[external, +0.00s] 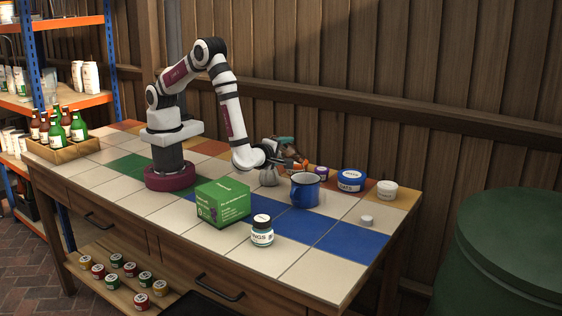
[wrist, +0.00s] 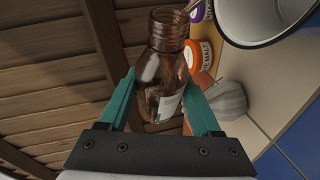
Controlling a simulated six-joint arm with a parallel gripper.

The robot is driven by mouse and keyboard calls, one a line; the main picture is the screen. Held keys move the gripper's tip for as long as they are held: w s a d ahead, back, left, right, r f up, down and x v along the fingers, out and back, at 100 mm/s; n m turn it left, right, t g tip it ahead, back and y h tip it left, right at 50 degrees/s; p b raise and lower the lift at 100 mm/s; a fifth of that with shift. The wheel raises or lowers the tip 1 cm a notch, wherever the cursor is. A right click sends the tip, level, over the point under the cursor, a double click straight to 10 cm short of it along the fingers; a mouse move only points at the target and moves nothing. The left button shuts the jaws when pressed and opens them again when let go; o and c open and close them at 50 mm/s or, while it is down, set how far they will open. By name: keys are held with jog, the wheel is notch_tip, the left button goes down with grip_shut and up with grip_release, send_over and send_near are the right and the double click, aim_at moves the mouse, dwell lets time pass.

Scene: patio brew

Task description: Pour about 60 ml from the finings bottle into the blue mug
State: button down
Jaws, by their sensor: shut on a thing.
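My gripper (wrist: 162,98) is shut on a brown glass bottle (wrist: 158,75) with a white label. The bottle's open neck shows no cap, and the label's wording is not readable. In the external view the held bottle (external: 293,161) is tilted above the table, close to the back left of the blue mug (external: 305,191). The mug stands upright on the tiles; its white inside shows at the top right of the wrist view (wrist: 264,14). The bottle's neck is near the mug's rim. I cannot tell whether liquid is flowing or how much the mug holds.
A small white cap (external: 366,220) lies to the right. A grey faceted object (external: 268,177) is below my gripper. Blue-lidded (external: 351,181) and white (external: 387,190) tubs stand behind.

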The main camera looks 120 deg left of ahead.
dwell(0.3)
jog(key=n, duration=0.1)
jog(key=s+r+n+t+h, duration=0.1)
jog(key=r+n, duration=0.1)
jog(key=shift+s+a+r+t+h, duration=0.2)
jog(key=shift+s+r+t+h, duration=0.1)
jog(key=shift+h, duration=0.1)
jog(key=shift+w+f+n, duration=0.15)
jog(key=shift+f+n, duration=0.25)
dwell(1.1)
